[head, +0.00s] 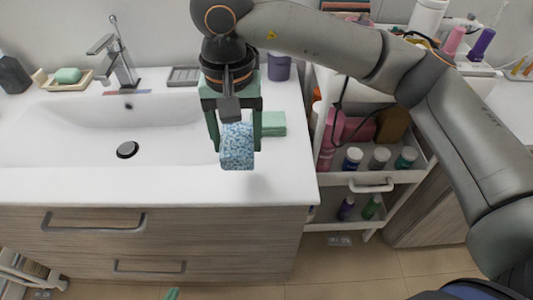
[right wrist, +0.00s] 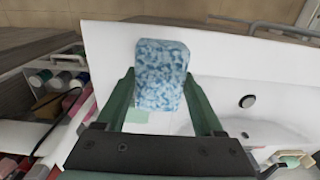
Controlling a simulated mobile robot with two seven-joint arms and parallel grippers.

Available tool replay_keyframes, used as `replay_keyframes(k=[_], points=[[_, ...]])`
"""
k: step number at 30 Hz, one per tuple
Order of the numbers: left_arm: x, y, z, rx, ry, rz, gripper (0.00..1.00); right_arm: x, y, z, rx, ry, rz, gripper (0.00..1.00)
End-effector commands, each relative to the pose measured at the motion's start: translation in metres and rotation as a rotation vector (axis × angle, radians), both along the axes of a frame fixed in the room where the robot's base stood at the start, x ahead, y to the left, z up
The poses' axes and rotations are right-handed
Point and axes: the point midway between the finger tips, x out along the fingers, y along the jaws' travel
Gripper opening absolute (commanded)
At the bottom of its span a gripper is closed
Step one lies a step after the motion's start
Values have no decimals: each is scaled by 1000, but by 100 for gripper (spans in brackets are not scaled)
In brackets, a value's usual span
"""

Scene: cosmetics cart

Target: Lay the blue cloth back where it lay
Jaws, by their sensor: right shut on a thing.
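The blue cloth (head: 237,148), a folded piece with a mottled blue and white pattern, is between the green fingers of my right gripper (head: 238,140). In the head view it hangs above the front right part of the white counter (head: 180,185), with a faint shadow on the counter near it. In the right wrist view the cloth (right wrist: 160,75) sits between the two fingers (right wrist: 162,100), with counter behind it. A small green tip (head: 172,294) at the bottom edge of the head view appears to be part of my left gripper; the rest is out of frame.
A green folded cloth (head: 271,123) lies on the counter just behind and right of the blue cloth. The sink basin (head: 75,130) is to the left. A purple jar (head: 279,68) stands at the back. A white cart (head: 408,175) with several bottles stands to the right.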

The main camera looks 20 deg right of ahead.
Motion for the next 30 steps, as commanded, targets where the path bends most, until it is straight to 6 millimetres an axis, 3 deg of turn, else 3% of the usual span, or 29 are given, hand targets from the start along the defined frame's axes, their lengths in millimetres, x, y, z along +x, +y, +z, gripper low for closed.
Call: replay_keyframes(k=[3,9,17,24,30], points=[[1,3,2,4,-3,5,0,6,-24,-21,-2,5,-4,25],[2,5,5,5,-9,8,0,12,-46,-48,-1,1,-1,25],[3,4,7,4,-15,8,0,15,-57,-63,-2,2,-1,25],[4,5,15,3,-23,11,0,15,-58,-94,0,2,1,25],[4,5,13,3,-20,12,0,16,-58,-95,0,0,1,25]])
